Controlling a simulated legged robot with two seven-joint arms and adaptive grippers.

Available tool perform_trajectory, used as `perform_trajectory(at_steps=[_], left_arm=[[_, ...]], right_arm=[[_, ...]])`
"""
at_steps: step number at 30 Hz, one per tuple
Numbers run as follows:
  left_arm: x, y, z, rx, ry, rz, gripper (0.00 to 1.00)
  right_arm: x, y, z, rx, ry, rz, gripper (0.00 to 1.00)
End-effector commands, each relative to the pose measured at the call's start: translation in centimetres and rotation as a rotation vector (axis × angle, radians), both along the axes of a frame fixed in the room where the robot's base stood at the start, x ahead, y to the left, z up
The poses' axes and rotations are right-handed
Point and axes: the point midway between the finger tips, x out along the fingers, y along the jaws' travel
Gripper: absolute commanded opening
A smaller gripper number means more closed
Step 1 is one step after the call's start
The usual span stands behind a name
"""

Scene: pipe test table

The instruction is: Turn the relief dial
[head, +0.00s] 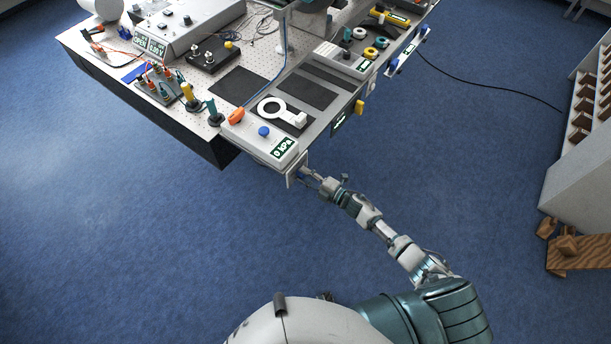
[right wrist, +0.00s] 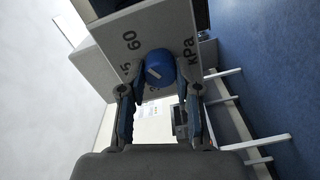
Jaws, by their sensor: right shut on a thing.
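The relief dial (right wrist: 160,68) is a round blue knob with a pale pointer mark. It sits on a light panel (right wrist: 112,38) printed with 60 and kPa in the right wrist view. My right gripper (right wrist: 158,90) is shut on the dial, one finger on each side. In the head view my right gripper (head: 307,174) is at the front corner of the table, against the small upright panel. The dial is mostly hidden there. A display reading 0 kPa (head: 283,147) is on the unit above. My left gripper is not in view.
The table (head: 215,150) carries a blue knob (head: 264,131), an orange part (head: 236,116), a white ring (head: 271,107) and dark mats. The blue floor in front is clear.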

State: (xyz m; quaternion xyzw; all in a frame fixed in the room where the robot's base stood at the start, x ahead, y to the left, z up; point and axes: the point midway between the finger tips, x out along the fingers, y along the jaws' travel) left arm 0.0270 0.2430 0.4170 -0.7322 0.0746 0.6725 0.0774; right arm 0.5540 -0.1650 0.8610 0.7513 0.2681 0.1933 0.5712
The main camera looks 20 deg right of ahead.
Motion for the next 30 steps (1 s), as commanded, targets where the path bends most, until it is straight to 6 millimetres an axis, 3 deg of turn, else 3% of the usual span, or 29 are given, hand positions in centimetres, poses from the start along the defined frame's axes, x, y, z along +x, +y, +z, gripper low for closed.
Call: perform_trajectory(at_steps=[4,5,8,20,30], left_arm=[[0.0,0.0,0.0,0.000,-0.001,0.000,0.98],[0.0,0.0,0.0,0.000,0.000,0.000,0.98],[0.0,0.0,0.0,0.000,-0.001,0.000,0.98],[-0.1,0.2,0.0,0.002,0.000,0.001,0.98],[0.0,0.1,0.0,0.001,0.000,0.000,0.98]], right_arm=[[0.3,-0.4,0.1,-0.002,-0.001,-0.010,0.00],[0.3,-0.4,0.1,-0.002,-0.001,-0.010,0.35],[0.2,-0.3,0.1,-0.002,-0.001,-0.008,0.58],[-0.6,-0.6,-0.1,-0.002,0.001,-0.003,0.58],[-6.0,-5.1,-0.1,-0.002,0.004,-0.004,0.58]])
